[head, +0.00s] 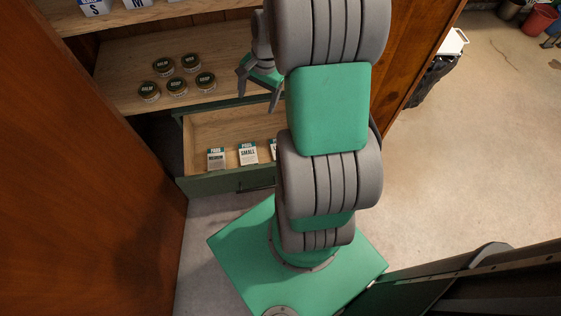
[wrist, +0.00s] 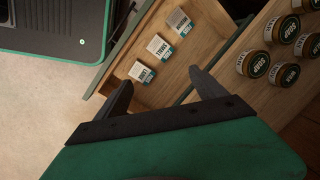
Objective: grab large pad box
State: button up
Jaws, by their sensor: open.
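The open drawer (head: 222,184) holds three small white-and-teal boxes in a row. The large pad box (wrist: 142,71) is nearest my gripper in the wrist view, its label seeming to read LARGE; in the head view my arm hides most of it, leaving a sliver (head: 273,149). The small box (head: 248,153) is in the middle, also in the wrist view (wrist: 159,46). The medium box (head: 215,158) is at the far end (wrist: 180,22). My gripper (head: 259,97) is open and empty above the drawer; its fingers (wrist: 160,82) spread below the large box in the wrist view.
Several round dark tins (head: 176,76) stand on the wooden shelf (head: 120,68) above the drawer. A brown wooden panel (head: 80,170) rises at the left, and another (head: 418,55) stands right of the shelf. Open concrete floor (head: 480,120) lies to the right.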

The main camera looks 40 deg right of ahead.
jog(key=o, duration=0.4)
jog(key=s+d+f+m+b, duration=0.1)
jog(key=d+f+m+b, duration=0.2)
jog(key=f, duration=0.6)
jog(key=d+f+m+y+b, duration=0.1)
jog(key=d+f+m+b, duration=0.1)
jog(key=f, duration=0.7)
jog(key=s+d+f+m+y+b, duration=0.1)
jog(key=d+f+m+b, duration=0.2)
jog(key=f, duration=0.7)
jog(key=shift+s+d+f+m+t+b, duration=0.1)
jog(key=shift+s+d+m+t+b, duration=0.1)
jog(key=shift+d+m, duration=0.35)
jog(key=shift+s+d+m+t+b, duration=0.15)
jog(key=shift+d+m, duration=0.2)
jog(key=shift+d, duration=0.25)
jog(key=b+x, duration=0.3)
jog(key=x, duration=0.4)
jog(key=shift+w, duration=0.1)
jog(key=shift+a, duration=0.1)
jog(key=shift+c, duration=0.3)
jog(key=c, duration=1.1)
